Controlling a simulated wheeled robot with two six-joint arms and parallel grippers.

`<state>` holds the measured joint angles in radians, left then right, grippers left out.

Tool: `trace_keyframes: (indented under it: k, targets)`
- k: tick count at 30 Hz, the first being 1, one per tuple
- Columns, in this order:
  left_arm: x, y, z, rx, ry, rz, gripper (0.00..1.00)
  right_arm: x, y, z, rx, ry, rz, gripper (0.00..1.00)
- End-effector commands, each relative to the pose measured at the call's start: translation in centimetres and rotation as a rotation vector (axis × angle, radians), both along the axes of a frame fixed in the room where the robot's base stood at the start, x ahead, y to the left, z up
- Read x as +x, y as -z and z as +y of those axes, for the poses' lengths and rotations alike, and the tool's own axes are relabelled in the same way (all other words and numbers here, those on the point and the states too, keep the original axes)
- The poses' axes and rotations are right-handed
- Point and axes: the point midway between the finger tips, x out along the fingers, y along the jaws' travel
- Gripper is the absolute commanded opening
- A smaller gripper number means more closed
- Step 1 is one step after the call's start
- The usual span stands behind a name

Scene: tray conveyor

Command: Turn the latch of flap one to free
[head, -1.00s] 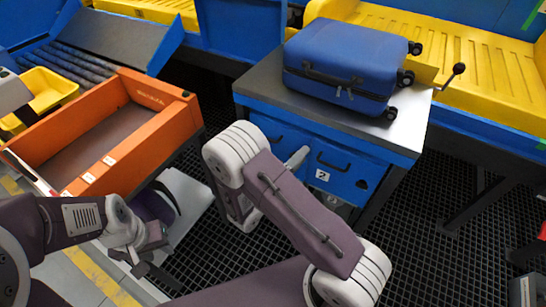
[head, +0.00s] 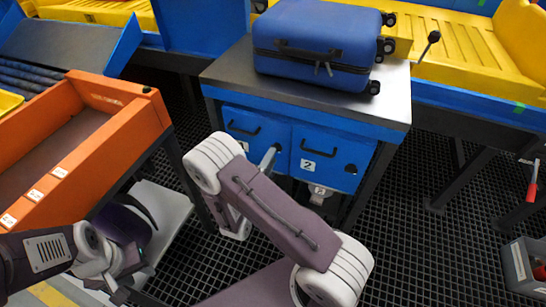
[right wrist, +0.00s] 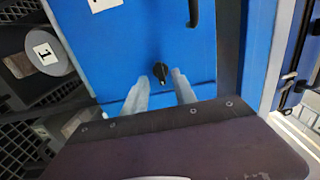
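The blue cabinet in the head view has two flaps with black handles. The right one (head: 320,160) carries a 2; the left one (head: 245,130) is partly hidden by my right arm. In the right wrist view a blue flap (right wrist: 110,50) fills the middle, with a black latch knob (right wrist: 160,72) near its edge. My right gripper (right wrist: 160,80) is open, its two grey fingers either side of the knob. I cannot tell whether they touch it. A plate with a 1 (right wrist: 43,52) shows beside this flap. My left gripper (head: 120,288) is low at the left, its fingers unclear.
A blue suitcase (head: 318,45) lies on the grey top of the cabinet (head: 225,75). An orange tray (head: 140,125) stands at the left and a yellow conveyor (head: 460,45) behind. A grey bin (head: 515,265) is at the lower right. Dark grating floor lies open right of the cabinet.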

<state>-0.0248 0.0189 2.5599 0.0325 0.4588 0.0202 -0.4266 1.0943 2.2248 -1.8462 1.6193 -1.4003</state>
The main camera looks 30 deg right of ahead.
Motion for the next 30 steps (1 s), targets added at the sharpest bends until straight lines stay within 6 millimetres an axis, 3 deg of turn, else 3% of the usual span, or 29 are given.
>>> trace_keyframes:
  k: [6,13,14,17,18,30]
  targets:
    - [0.0,0.7,0.0,0.000,0.000,0.000,0.36,1.5,0.0,-1.8,0.001,0.001,-0.002,0.33]
    - [0.0,0.7,0.0,0.000,0.000,0.000,0.36,1.7,0.0,-1.9,0.000,-0.001,0.000,0.33]
    - [0.0,0.7,0.0,0.000,0.000,0.000,0.36,1.7,0.0,-1.9,0.000,-0.001,0.000,0.30]
    - [0.0,0.7,0.0,0.000,0.000,0.000,0.36,1.7,0.0,-1.9,0.000,-0.001,0.000,0.02]
    - [0.0,0.7,0.0,0.000,0.000,0.000,0.36,1.7,0.0,-1.9,0.000,-0.001,0.000,0.00]
    - [0.0,0.3,0.0,0.000,0.000,0.000,0.36,1.6,-0.1,-1.9,0.032,0.000,-0.038,0.00]
